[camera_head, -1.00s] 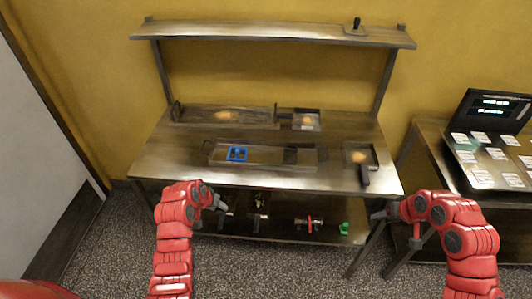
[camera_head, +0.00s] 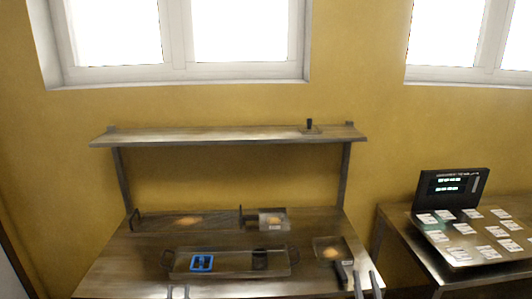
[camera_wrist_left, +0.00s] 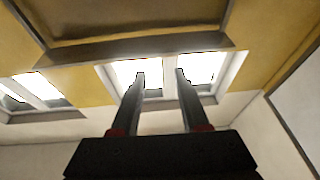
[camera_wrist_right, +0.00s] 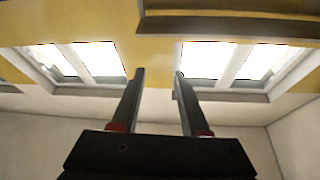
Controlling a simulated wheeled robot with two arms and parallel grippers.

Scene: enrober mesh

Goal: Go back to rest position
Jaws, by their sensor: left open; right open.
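My left gripper (camera_head: 178,290) shows only its fingertips at the bottom edge of the head view, in front of the steel table (camera_head: 110,270). In the left wrist view its two fingers (camera_wrist_left: 161,74) are apart with nothing between them. My right gripper (camera_head: 367,284) shows its fingertips at the bottom edge, near the table's front right corner. In the right wrist view its fingers (camera_wrist_right: 159,74) are also apart and empty. Both wrist views look past the fingers at windows and yellow wall. Both arms are otherwise below the head view.
On the table is a long tray (camera_head: 230,262) with a blue piece (camera_head: 201,262) in it. A small tray (camera_head: 328,248) with a dark handle lies to its right. A shelf (camera_head: 230,136) stands above. A side table holds a screen unit (camera_head: 450,192) and several cards.

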